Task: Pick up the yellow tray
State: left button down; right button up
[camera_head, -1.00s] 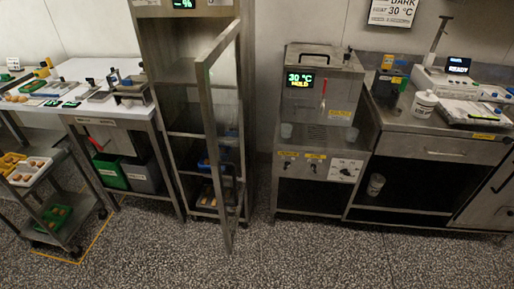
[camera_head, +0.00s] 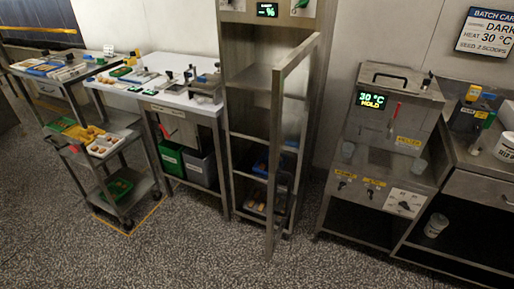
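The yellow tray (camera_head: 61,125) lies on the top shelf of a metal cart (camera_head: 128,133) at the left of the head view. It sits to the left of a white tray (camera_head: 103,150) that holds several brown pieces. More small brown pieces lie at or in the yellow tray's right side; at this size I cannot tell which. Neither of my grippers shows in the head view, and the cart stands some way off across the floor.
A green tray (camera_head: 118,188) is on the cart's lower shelf. A white-topped table (camera_head: 150,97) stands behind the cart. A tall cabinet (camera_head: 251,78) has its glass door (camera_head: 277,150) open into the room. A heating unit (camera_head: 393,105) stands right. The speckled floor (camera_head: 200,255) in front is clear.

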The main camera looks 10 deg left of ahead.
aim_at(88, 136)
jog(key=u, duration=1.65)
jog(key=i+j+z, duration=0.2)
jog(key=i+j, duration=0.4)
jog(key=i, duration=0.6)
jog(key=i+j+z, duration=0.25)
jog(key=i+j, duration=0.6)
jog(key=i, duration=0.35)
jog(key=i+j+z, duration=0.2)
jog(key=i+j, duration=0.85)
jog(key=i, duration=0.05)
